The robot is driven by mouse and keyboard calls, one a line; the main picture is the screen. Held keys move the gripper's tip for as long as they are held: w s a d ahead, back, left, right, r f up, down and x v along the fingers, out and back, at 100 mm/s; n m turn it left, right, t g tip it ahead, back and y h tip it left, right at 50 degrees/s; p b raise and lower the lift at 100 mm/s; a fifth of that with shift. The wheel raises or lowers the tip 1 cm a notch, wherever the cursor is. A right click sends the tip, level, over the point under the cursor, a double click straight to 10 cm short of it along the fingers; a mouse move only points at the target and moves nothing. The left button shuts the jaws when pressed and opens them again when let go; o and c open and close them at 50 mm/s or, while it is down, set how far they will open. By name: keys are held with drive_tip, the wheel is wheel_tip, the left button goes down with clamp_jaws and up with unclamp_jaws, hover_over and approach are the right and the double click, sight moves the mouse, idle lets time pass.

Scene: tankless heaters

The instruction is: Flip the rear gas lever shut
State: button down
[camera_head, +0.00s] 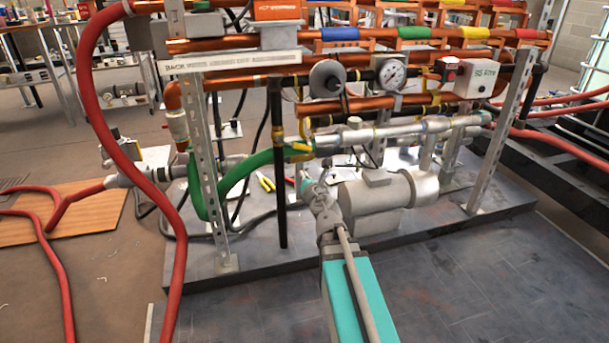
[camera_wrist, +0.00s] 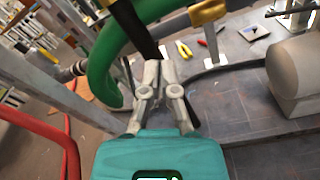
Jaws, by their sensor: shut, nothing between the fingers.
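I cannot tell for certain which part is the rear gas lever. A yellow fitting (camera_head: 300,147) sits at the end of the green hose (camera_head: 262,160) on the silver pipe, and a yellow fitting (camera_wrist: 207,12) also shows at the top of the wrist view. Small yellow parts (camera_head: 427,78) show farther back by the gauge. My gripper (camera_head: 312,186) is shut and empty, in front of and below the pipes, left of the grey motor (camera_head: 375,203). In the wrist view my gripper's fingertips (camera_wrist: 161,68) are together, close to the green hose (camera_wrist: 105,60) and the black post.
A black post (camera_head: 279,190) stands left of my gripper. Yellow-handled pliers (camera_head: 266,183) lie on the base plate. A steel upright (camera_head: 489,145) stands right of the motor. A thick red hose (camera_head: 172,240) hangs at left. The front floor is clear.

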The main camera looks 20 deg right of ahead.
sight(294, 144)
drive_tip(key=w, duration=0.9)
drive_tip(key=shift+s+d+r+p, duration=0.45)
drive_tip(key=shift+d+r+p, duration=0.1)
drive_tip(key=shift+r+p, duration=0.2)
drive_tip(key=shift+s+d+r+p, duration=0.4)
drive_tip(key=shift+d+r+p, duration=0.1)
drive_tip(key=shift+r+p, duration=0.25)
